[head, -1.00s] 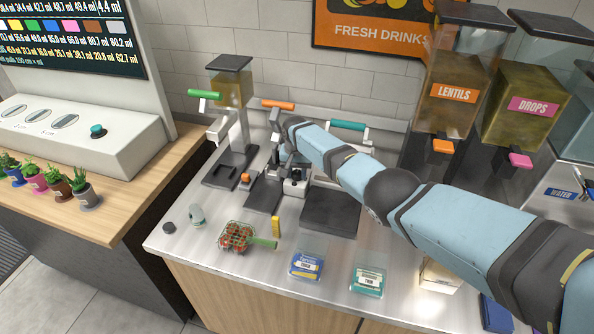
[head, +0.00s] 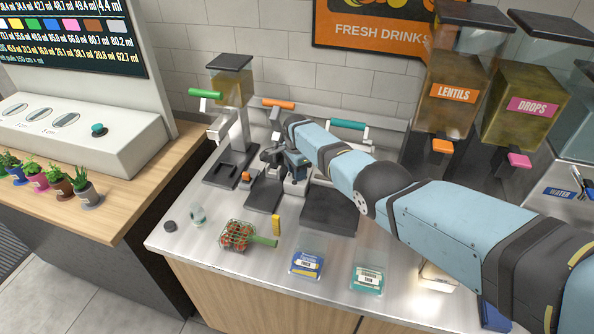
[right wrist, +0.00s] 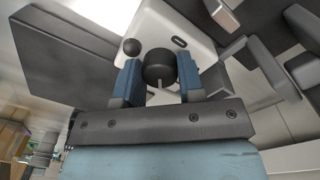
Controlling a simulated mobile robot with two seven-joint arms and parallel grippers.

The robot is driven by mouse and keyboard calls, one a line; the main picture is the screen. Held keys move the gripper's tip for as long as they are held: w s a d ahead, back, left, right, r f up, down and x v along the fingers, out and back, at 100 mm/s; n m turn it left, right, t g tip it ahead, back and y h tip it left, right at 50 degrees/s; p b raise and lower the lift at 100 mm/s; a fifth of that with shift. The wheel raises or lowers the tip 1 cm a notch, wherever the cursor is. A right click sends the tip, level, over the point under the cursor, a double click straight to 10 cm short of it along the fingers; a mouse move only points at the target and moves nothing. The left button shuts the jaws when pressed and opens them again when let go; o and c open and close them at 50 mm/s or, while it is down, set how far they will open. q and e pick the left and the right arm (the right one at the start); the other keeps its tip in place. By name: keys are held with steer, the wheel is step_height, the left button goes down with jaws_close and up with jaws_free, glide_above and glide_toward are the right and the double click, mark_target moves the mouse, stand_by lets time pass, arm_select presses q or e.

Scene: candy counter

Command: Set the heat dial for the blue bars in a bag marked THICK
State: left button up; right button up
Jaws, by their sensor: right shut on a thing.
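The heat dial (right wrist: 158,64) is a dark round knob with a pale mark, on a white housing (right wrist: 178,24), in the right wrist view. My right gripper (right wrist: 157,80) has its blue fingers either side of the dial and is shut on it. In the head view this gripper (head: 292,161) is at the middle machine, and the dial is hidden. A clear bag with blue bars (head: 306,265) lies at the counter's front; its small label is hard to read. A bag with teal contents (head: 368,279) lies to its right. My left gripper is not in view.
Dark plates (head: 329,208) lie before the machines. Levers with orange (head: 278,104) and teal (head: 348,125) handles stand behind. Dispensers (head: 453,95) rise at the right.

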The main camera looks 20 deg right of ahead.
steer(key=m, duration=0.7)
steer(key=shift+d, duration=0.1)
stand_by(0.5)
steer(key=o, duration=0.9)
step_height(320, 180, up, 5)
steer(key=shift+w+f+p, duration=0.1)
steer(key=shift+p, duration=0.95)
step_height(320, 180, up, 9)
steer(key=shift+d+r, duration=0.1)
